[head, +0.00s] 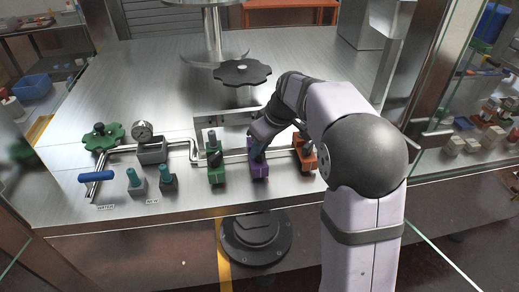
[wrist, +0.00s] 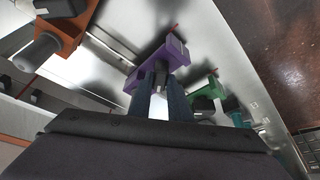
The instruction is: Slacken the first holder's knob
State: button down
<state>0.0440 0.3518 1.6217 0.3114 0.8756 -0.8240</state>
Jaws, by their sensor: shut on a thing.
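Three holders stand in a row along the steel rail: a green one (head: 215,167), a purple one (head: 258,169) and an orange one (head: 304,152). The frames do not label which is the first. My gripper (head: 259,149) is down at the purple holder. In the wrist view my gripper (wrist: 160,100) is shut on the dark knob (wrist: 161,70) of the purple holder (wrist: 176,50). The fingers hide part of the knob. The orange holder (wrist: 56,45) and the green holder (wrist: 206,88) stand on either side in that view.
A pressure gauge (head: 143,131), a green handwheel (head: 102,137), a blue-handled lever (head: 97,177) and two teal-knobbed blocks (head: 136,180) stand at the left. A dark handwheel (head: 242,73) stands behind the rail. The steel table (head: 160,75) is bare at the back left.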

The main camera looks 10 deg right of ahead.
jog(key=shift+n, duration=0.3)
jog(key=c, duration=1.6)
grip_release()
jog(key=shift+c, duration=0.2)
jog(key=b+v, duration=0.2)
jog(key=v, duration=0.5)
jog(key=shift+r, duration=0.25)
jog(key=shift+d+f, duration=0.1)
jog(key=shift+d, duration=0.05)
jog(key=s+d+f+m+g+h, duration=0.1)
jog(key=s+f+m+g, duration=0.1)
jog(key=s+f, duration=0.7)
jog(key=s+d+f+m+g+h, duration=0.1)
jog(key=s+f+m, duration=0.4)
jog(key=s+f, duration=0.5)
jog(key=s, duration=0.7)
jog(key=shift+s+f+m+g+h, duration=0.2)
jog(key=shift+m+g+h, duration=0.1)
jog(key=shift+g, duration=0.1)
